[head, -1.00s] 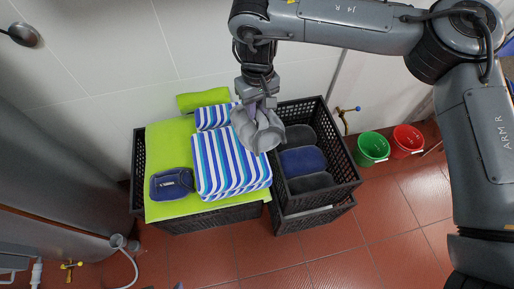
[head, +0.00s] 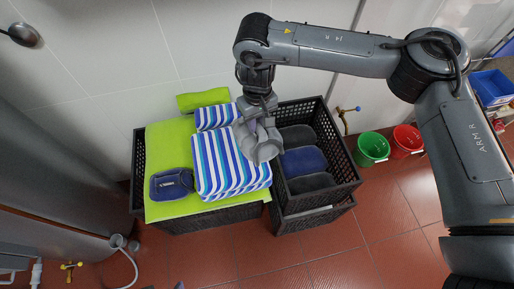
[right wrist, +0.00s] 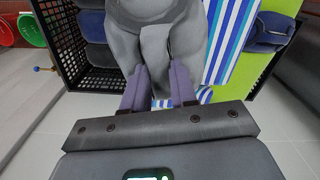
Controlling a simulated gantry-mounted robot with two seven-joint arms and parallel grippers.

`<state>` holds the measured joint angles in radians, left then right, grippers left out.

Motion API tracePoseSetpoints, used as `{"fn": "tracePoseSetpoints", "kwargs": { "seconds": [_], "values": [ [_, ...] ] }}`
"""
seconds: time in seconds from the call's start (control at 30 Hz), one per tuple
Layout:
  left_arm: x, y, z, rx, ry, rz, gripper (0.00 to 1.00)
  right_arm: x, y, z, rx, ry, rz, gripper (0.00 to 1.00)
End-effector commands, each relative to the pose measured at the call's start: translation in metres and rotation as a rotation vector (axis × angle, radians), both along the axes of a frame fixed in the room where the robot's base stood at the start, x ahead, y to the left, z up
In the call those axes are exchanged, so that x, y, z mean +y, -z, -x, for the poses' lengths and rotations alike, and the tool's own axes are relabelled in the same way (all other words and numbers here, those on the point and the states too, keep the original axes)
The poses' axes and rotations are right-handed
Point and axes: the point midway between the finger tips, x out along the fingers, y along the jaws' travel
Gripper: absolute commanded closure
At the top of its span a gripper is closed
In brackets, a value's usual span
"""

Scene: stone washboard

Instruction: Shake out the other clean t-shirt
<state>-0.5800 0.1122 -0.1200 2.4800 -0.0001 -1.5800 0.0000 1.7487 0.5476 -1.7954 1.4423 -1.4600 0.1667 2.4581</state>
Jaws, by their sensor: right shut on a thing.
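My right gripper (head: 256,118) is shut on a plain grey cloth (head: 262,149), which I take to be the t-shirt. The cloth hangs bunched below the jaws, beside the right edge of the striped towel stack (head: 228,172); whether it touches the stack I cannot tell. In the right wrist view the purple fingers of the gripper (right wrist: 157,85) pinch the near end of the t-shirt (right wrist: 145,38), which is folded and fills the top middle. My left gripper is not in view.
A lime-green cloth (head: 160,140) covers the left crate; a navy pouch (head: 172,184) lies on it. The black crate (head: 345,172) at right holds dark folded cloths (head: 303,160). Green (head: 371,150) and red (head: 406,139) buckets stand right. The front tiled floor is clear.

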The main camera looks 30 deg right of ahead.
Motion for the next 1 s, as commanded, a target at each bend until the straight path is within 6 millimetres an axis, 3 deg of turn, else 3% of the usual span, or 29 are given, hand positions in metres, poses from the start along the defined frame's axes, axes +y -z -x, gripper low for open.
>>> {"fn": "tracePoseSetpoints", "kwargs": {
  "seconds": [0.03, 0.13, 0.2, 0.27, 0.73, 0.83, 1.0],
  "values": [
    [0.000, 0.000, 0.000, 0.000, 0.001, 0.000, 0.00, 0.000, -0.020, -0.002, -0.009, -0.001, 0.003, 1.00],
    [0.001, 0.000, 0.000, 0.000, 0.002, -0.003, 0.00, 0.000, -0.052, -0.002, -0.009, -0.001, 0.003, 1.00],
    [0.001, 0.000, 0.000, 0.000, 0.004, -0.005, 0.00, 0.000, -0.062, 0.000, -0.004, -0.001, 0.002, 1.00],
    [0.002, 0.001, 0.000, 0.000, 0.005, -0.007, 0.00, 0.000, -0.060, 0.001, 0.003, 0.000, 0.001, 1.00],
    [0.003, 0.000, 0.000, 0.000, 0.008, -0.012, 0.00, 0.001, 0.076, 0.002, 0.009, 0.003, -0.003, 1.00],
    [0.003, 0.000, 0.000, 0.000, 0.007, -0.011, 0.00, 0.001, 0.090, 0.001, 0.003, 0.001, -0.002, 1.00],
    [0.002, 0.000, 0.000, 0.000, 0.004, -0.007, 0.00, 0.000, 0.089, 0.000, -0.001, 0.000, 0.000, 1.00]
  ]
}}
